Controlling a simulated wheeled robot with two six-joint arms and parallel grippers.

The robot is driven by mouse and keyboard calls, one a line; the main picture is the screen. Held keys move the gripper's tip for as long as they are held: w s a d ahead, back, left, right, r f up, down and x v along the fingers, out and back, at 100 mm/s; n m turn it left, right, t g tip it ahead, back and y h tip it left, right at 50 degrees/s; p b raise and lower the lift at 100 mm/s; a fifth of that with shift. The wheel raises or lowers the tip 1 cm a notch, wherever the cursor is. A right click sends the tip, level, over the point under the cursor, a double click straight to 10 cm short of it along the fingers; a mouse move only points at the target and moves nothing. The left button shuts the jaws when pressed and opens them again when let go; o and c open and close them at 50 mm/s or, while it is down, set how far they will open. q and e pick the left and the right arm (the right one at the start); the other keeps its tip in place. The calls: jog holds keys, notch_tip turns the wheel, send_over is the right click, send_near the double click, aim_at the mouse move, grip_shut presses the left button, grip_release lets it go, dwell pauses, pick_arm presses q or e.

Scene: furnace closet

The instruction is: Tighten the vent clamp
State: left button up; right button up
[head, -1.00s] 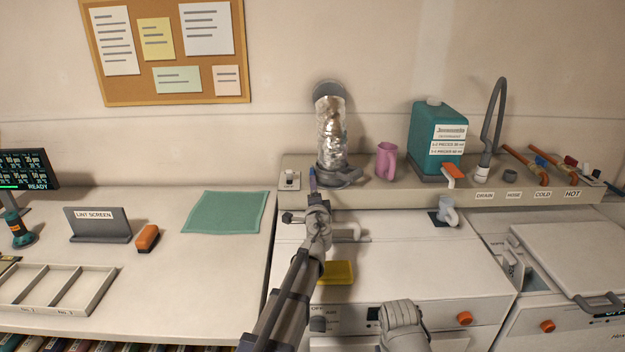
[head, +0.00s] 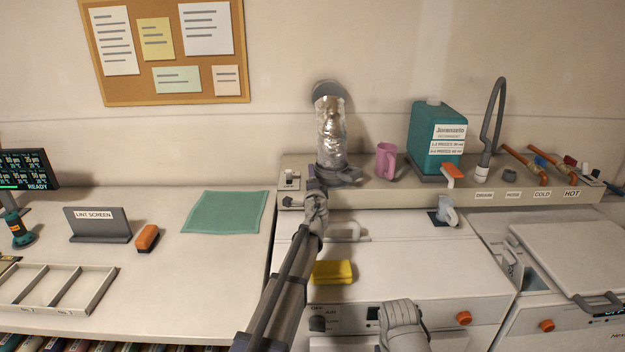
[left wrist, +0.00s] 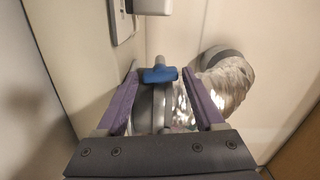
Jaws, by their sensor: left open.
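The silver foil vent duct (head: 331,130) rises from a grey collar clamp (head: 343,178) at its foot to a round wall port; it also shows in the left wrist view (left wrist: 232,80). In that view a blue T-shaped clamp handle (left wrist: 160,74) stands between the two purple fingers of my left gripper (left wrist: 167,80). The fingers are open, with a gap visible on either side of the handle. In the head view my left gripper (head: 314,180) is at the clamp's left side and hides the handle. My right gripper (head: 403,325) is low at the front; its jaws are unclear.
A pink mug (head: 385,161) and a teal jug (head: 436,138) stand on the ledge right of the duct. A small switch box (head: 290,180) sits close left of my left gripper.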

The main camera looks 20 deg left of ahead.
pick_arm(q)
jog(key=c, duration=1.1)
jog(key=shift+m, duration=0.6)
jog(key=o, duration=1.1)
jog(key=shift+s, duration=0.15)
jog(key=v, duration=0.7)
jog(key=shift+s, duration=0.25)
jog(key=shift+d+r, duration=0.1)
